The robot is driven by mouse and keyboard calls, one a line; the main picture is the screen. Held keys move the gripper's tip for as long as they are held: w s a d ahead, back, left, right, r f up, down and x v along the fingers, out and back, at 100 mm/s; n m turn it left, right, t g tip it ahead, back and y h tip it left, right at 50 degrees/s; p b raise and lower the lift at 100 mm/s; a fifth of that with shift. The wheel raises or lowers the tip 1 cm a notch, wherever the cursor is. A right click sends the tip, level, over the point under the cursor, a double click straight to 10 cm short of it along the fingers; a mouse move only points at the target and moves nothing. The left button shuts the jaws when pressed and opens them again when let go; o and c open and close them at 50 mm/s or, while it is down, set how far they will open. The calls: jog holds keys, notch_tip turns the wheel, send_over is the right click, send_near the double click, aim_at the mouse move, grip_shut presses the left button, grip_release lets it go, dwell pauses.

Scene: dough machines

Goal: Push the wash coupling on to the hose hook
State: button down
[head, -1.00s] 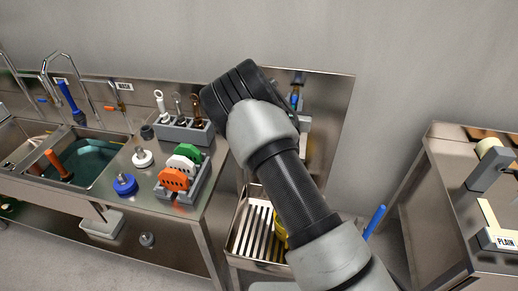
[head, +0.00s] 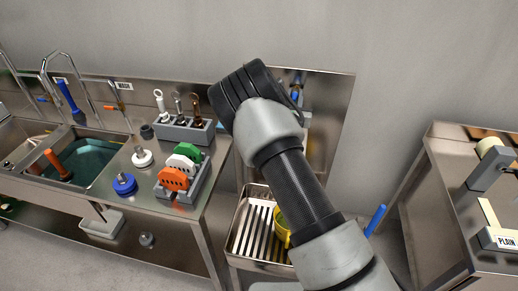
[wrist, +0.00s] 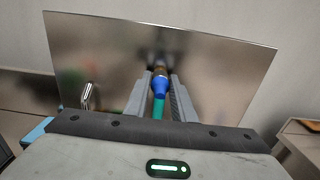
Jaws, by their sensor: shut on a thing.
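In the wrist view my gripper (wrist: 161,82) is shut on the wash coupling (wrist: 160,87), a blue collar with a brass-brown end pointing at the steel panel. A green hose part (wrist: 158,109) runs back from it between the fingers. A dark fitting (wrist: 158,61), seemingly the hose hook, is on the panel straight ahead of the brass end. I cannot tell whether they touch. In the head view my arm hides the gripper and most of this; a small bit of blue (head: 297,83) shows beside the wrist.
The steel panel (wrist: 100,55) fills the wrist view ahead, with a shiny metal piece (wrist: 87,96) low at left. In the head view a slatted tray (head: 250,235) with a yellow item (head: 281,230) stands below my arm. A rack of coloured scrapers (head: 190,184) sits at left.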

aim_at(294, 101)
jog(key=shift+w, duration=0.15)
jog(key=c, duration=1.4)
grip_release()
jog(key=shift+o, duration=0.2)
jog(key=shift+s, duration=0.2)
jog(key=shift+s+a+p, duration=0.2)
jog(key=shift+s+p, duration=0.05)
jog(key=shift+s, duration=0.7)
jog(key=shift+s+a+p, duration=0.2)
jog(key=shift+s, duration=0.7)
jog(key=shift+s, duration=0.2)
